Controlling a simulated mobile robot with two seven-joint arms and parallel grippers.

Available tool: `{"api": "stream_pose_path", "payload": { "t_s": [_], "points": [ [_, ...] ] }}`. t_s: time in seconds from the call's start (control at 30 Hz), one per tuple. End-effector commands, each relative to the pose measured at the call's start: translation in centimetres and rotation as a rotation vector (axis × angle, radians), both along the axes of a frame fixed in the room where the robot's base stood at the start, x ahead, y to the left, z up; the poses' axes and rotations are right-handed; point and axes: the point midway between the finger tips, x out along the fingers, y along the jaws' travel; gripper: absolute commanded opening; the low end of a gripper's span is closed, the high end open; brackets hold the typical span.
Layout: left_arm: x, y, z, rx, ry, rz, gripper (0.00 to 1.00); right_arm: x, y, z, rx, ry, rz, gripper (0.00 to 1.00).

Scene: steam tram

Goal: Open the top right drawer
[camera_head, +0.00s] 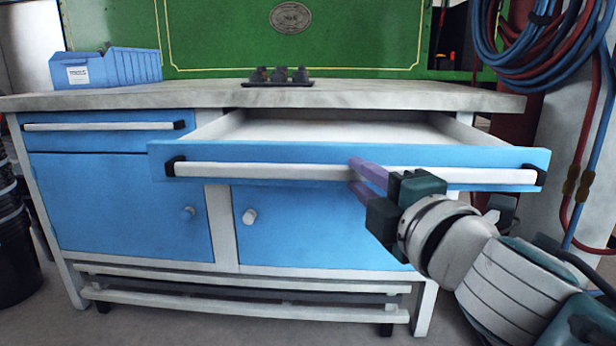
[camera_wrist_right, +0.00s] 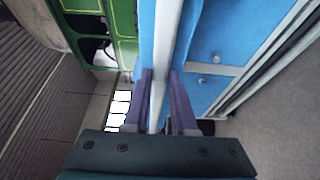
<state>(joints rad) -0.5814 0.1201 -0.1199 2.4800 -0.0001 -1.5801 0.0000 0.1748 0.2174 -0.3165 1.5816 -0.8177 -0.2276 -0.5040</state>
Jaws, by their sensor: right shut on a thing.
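The top right drawer (camera_head: 300,155) of the blue workbench is pulled out, and its pale empty-looking inside shows behind the blue front. A long white bar handle (camera_head: 270,171) with black ends runs across the front. My right gripper (camera_head: 358,180) is shut on this handle, right of its middle, with one purple finger above the bar and one below. In the right wrist view the handle (camera_wrist_right: 166,50) runs between the two purple fingers (camera_wrist_right: 160,105). My left gripper is not in view.
The top left drawer (camera_head: 100,138) is shut, as are two cupboard doors with round knobs below. On the worktop (camera_head: 400,97) stand a blue bin (camera_head: 125,68) and a small dark tray (camera_head: 278,82) with several items. Hoses (camera_head: 530,50) hang at the right.

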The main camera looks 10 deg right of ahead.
Motion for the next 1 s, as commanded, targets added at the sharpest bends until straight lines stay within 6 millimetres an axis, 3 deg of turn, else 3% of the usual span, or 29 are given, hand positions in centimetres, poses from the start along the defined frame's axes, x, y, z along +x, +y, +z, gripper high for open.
{"api": "stream_pose_path", "payload": {
  "t_s": [0.33,0.37,0.6,0.87,1.0],
  "points": [
    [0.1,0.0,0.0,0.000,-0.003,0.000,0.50,0.0,0.0,-0.1,0.001,0.001,0.001,0.00],
    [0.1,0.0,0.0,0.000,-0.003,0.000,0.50,0.0,0.0,-0.1,0.001,0.001,0.001,0.28],
    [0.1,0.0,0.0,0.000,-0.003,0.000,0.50,0.0,0.0,-0.1,0.001,0.001,0.000,0.55],
    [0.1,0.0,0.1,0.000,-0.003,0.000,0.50,-0.1,0.0,0.0,0.000,0.001,0.000,0.55],
    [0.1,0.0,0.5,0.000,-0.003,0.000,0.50,-1.2,-0.1,0.0,0.002,0.003,0.001,0.55]
  ]
}}
